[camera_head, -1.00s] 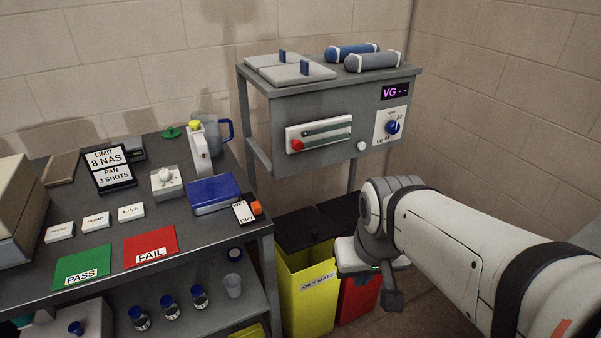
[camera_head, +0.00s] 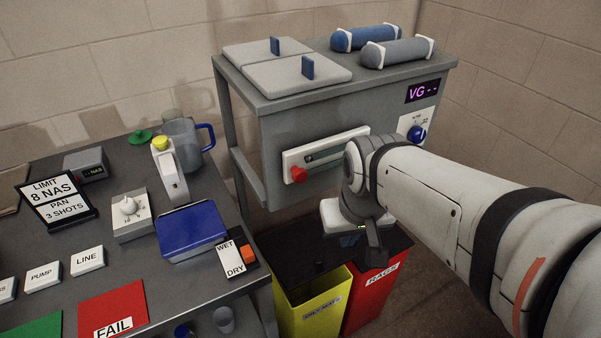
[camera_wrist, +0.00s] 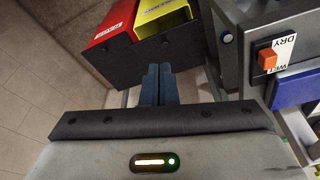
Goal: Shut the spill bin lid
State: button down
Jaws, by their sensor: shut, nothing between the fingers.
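A yellow bin (camera_head: 316,306) labelled OILY MATS stands beside a red bin (camera_head: 371,295) labelled RAGS, below the grey cabinet. Neither label I can read says spill. Dark panels (camera_head: 295,262), which look like raised lids, stand at the bins; the yellow bin's top looks open. In the wrist view the yellow bin (camera_wrist: 160,14), the red bin (camera_wrist: 112,26) and a dark panel (camera_wrist: 150,62) show ahead of my fingers. My gripper (camera_head: 350,241) is shut and empty, above the bins; its blue fingers (camera_wrist: 158,84) overlap the panel in view. I cannot tell if they touch it.
The bench (camera_head: 190,275) at left carries a blue box (camera_head: 190,232), a wet/dry switch (camera_head: 237,258) and a jug (camera_head: 182,143). Bare floor shows right of the bins.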

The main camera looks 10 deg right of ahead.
jog(key=n+g+b, duration=0.1)
jog(key=n+b, duration=0.3)
jog(key=b, duration=0.3)
send_near(320, 258)
jog(key=shift+y, duration=0.4)
jog(key=f, duration=0.2)
jog(key=f+b, duration=0.1)
jog(key=f, duration=0.1)
jog(key=w+f, duration=0.1)
jog(key=f, duration=0.1)
jog(key=shift+f+b, duration=0.25)
jog(key=shift+b, duration=0.05)
